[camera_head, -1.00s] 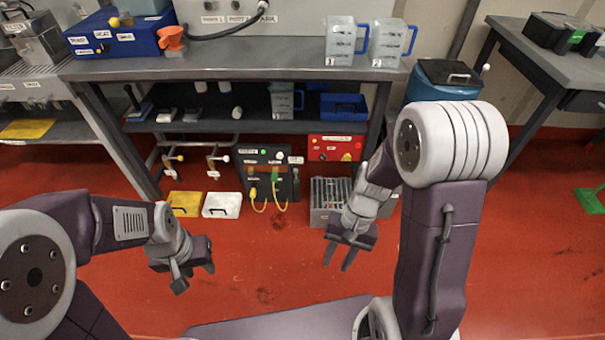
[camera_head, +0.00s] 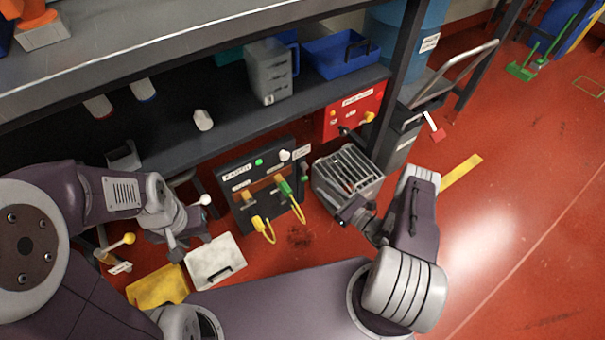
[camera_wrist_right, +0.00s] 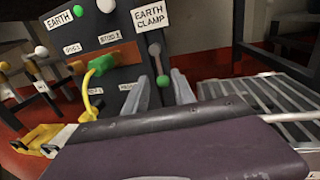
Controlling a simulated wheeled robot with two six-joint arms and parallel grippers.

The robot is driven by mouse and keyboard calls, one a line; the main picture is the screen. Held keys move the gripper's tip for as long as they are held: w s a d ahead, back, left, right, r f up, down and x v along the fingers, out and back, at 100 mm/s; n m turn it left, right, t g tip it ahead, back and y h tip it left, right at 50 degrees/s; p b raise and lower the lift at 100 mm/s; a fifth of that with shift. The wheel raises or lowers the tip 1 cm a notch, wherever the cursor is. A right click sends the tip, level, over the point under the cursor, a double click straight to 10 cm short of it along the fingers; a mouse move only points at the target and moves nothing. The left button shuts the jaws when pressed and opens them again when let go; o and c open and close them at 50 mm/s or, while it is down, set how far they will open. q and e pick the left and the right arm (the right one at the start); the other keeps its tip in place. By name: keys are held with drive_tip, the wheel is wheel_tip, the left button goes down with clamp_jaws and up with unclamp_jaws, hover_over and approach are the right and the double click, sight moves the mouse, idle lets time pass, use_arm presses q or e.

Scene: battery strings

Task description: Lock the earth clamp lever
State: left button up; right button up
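The dark earth panel (camera_head: 250,190) stands on the floor under the bench. In the right wrist view, its "EARTH CLAMP" label (camera_wrist_right: 149,17) is at the upper right. My left gripper (camera_head: 188,244) looks open and empty at left.
The grey slotted box (camera_head: 348,176) stands right of the panel, below a red box (camera_head: 352,112). A green plug (camera_wrist_right: 100,64) with a yellow cable is on the panel.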

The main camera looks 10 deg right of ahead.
sight(304, 173)
drive_tip(key=b+x, duration=0.4)
drive_tip(key=x, duration=0.5)
drive_tip(key=shift+b, duration=0.35)
drive_tip(key=shift+s+a+r, duration=0.1)
clamp_jaws()
idle(0.8)
